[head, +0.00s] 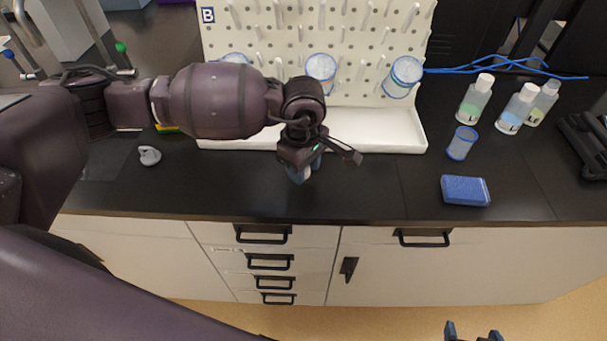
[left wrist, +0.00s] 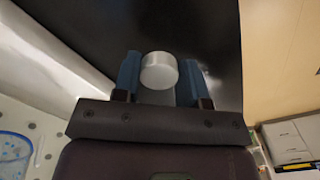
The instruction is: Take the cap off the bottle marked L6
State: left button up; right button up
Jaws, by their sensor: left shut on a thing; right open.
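My left gripper (head: 304,176) is low over the counter in front of the white tray, its blue fingers shut on a white-capped thing. In the left wrist view a round white cap (left wrist: 159,70) shows between the fingers (left wrist: 157,80); I cannot tell whether a bottle is attached below, and no label shows. Three clear bottles with white caps stand at the right: a left one (head: 474,100), a middle one (head: 513,112) and a right one (head: 541,103). Their labels begin with L; the numbers are too small to read surely. My right gripper (head: 473,332) is open and empty at the bottom edge.
A pegboard (head: 345,80) stands behind the white tray (head: 385,130). A blue-rimmed beaker (head: 461,143) and a blue sponge-like block (head: 465,190) are right of centre. A small grey object (head: 149,155) lies at left.

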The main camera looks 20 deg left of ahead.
pick_arm(q)
jog(key=shift+f, duration=1.55)
jog(key=shift+f, duration=0.15)
jog(key=o, duration=1)
jog(key=shift+r, duration=0.25)
notch_tip(320, 180, up, 12)
jog(key=shift+f, duration=0.1)
